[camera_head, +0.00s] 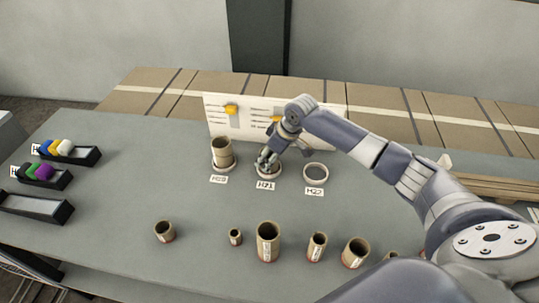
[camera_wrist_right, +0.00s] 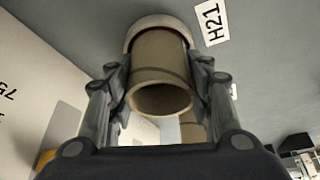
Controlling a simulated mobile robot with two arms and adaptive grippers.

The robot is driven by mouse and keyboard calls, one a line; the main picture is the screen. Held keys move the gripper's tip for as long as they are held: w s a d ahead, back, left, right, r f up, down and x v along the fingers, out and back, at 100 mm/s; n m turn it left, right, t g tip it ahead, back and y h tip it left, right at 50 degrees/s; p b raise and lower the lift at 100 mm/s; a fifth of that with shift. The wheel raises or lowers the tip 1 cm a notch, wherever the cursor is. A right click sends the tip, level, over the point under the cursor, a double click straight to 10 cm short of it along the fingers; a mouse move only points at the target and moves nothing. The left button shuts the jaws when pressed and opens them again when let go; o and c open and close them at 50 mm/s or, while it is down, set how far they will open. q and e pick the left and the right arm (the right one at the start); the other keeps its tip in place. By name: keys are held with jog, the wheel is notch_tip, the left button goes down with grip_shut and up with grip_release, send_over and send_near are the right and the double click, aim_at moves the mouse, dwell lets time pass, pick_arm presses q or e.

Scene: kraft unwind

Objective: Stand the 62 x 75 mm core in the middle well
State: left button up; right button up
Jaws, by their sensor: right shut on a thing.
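My right gripper (camera_head: 267,160) is over the middle well (camera_head: 268,173), coming down from the back. In the right wrist view its two fingers (camera_wrist_right: 158,88) are shut on a brown cardboard core (camera_wrist_right: 160,65), one on each side. The core's far end meets the pale ring of the middle well (camera_wrist_right: 160,22); I cannot tell how deep it sits. In the head view the gripper hides most of this core and part of the well. My left gripper is not in view.
The left well (camera_head: 224,168) holds a standing core (camera_head: 222,150). The right well (camera_head: 315,182) is empty. Labels lie in front of the wells, and a board (camera_head: 240,130) stands behind. Several loose cores, including a wide one (camera_head: 268,245), stand along the front. Black trays (camera_head: 75,157) are at the left.

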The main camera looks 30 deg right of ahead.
jog(key=shift+f, duration=0.15)
dwell(0.4)
jog(key=o, duration=1)
jog(key=shift+o, duration=0.2)
jog(key=v, duration=1.2)
jog(key=shift+f, duration=0.1)
